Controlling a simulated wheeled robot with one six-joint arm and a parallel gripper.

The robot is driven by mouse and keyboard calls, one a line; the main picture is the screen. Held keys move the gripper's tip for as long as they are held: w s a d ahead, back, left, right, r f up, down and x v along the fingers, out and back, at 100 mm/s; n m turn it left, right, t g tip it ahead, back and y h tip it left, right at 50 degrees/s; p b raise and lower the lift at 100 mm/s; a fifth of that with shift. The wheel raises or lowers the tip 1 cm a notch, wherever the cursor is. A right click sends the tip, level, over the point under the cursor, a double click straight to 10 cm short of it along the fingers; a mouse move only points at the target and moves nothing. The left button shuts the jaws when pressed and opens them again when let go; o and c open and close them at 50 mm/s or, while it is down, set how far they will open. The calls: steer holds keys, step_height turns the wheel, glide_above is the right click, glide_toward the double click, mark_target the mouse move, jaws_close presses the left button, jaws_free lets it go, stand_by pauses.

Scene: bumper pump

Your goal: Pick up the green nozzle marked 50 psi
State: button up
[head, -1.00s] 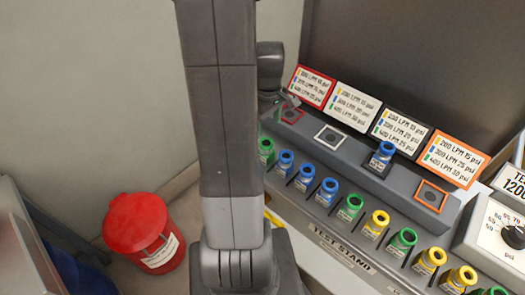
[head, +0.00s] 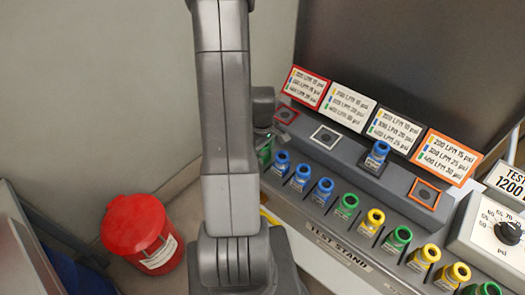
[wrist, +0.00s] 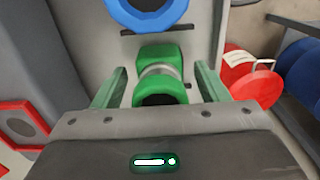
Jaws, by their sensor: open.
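In the wrist view a green nozzle (wrist: 160,70) with a pale metal band stands between the two fingers of my gripper (wrist: 160,82). The fingers are open, one on each side of it, with a gap visible on both sides. No marking can be read on this nozzle. In the head view a green nozzle (head: 265,152) at the left end of the row is partly hidden by my arm, and my fingers cannot be made out. Other green nozzles stand further along the row, one in the middle (head: 346,205) and one farther right (head: 397,239); their labels are too small to read.
Blue nozzles (head: 301,177) and yellow nozzles (head: 374,222) share the row. A blue ring (wrist: 148,10) shows at the wrist view's top. Label cards (head: 350,107) stand behind a raised ledge with square sockets (head: 326,135). A red bin (head: 140,235) stands on the floor at left.

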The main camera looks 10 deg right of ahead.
steer(key=shift+f, duration=0.6)
steer(key=c, duration=1.2)
steer(key=shift+r, duration=0.1)
